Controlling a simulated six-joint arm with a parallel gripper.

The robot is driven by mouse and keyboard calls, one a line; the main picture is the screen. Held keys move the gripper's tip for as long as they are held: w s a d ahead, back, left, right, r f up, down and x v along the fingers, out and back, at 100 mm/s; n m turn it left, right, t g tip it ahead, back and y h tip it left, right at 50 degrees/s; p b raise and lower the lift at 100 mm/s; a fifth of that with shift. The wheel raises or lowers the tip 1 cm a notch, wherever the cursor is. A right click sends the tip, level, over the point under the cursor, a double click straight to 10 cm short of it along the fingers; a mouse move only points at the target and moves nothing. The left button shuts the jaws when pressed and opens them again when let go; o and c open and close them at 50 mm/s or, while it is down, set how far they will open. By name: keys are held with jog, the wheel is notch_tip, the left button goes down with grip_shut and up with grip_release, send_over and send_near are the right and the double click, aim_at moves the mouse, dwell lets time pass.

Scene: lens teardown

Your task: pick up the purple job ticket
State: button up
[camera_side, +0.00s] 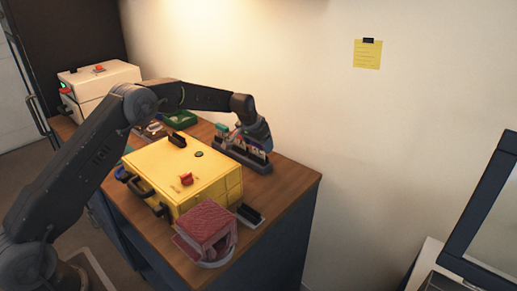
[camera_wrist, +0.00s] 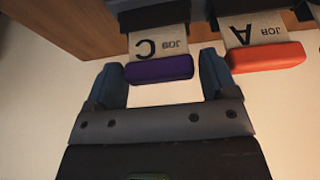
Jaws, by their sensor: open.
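The purple job ticket (camera_wrist: 159,68) shows in the wrist view as a pale card marked "JOB C" with a purple end, its other end in a dark holder. My gripper (camera_wrist: 161,74) is open, with one blue-grey finger on each side of the purple end. A gap shows on both sides, and I cannot tell whether the depth matches. In the side view my gripper (camera_side: 257,139) is at the grey rack (camera_side: 235,156) at the back of the bench. The purple ticket cannot be told apart there.
An orange-ended ticket (camera_wrist: 267,57) marked "JOB A" sits close to the right finger. A yellow case (camera_side: 185,175) stands in front of the rack. A red-pink box (camera_side: 205,225), a black-and-white item (camera_side: 251,215) and a green tray (camera_side: 181,118) are on the wooden bench (camera_side: 292,180).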

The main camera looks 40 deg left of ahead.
jog(key=shift+f, duration=0.1)
jog(key=c, duration=0.7)
jog(key=shift+w+r, duration=0.1)
jog(key=shift+r, duration=0.7)
notch_tip(320, 180, up, 3)
jog(key=shift+f, duration=0.1)
jog(key=shift+s+a+r, duration=1.15)
jog(key=shift+a+r, duration=0.45)
jog(key=shift+r, duration=0.35)
jog(key=shift+s+a+r, duration=1.1)
jog(key=shift+a+r, duration=0.45)
jog(key=shift+r, duration=0.35)
jog(key=shift+s+a+r, duration=1.15)
jog(key=shift+a+r, duration=0.45)
jog(key=shift+r, duration=0.35)
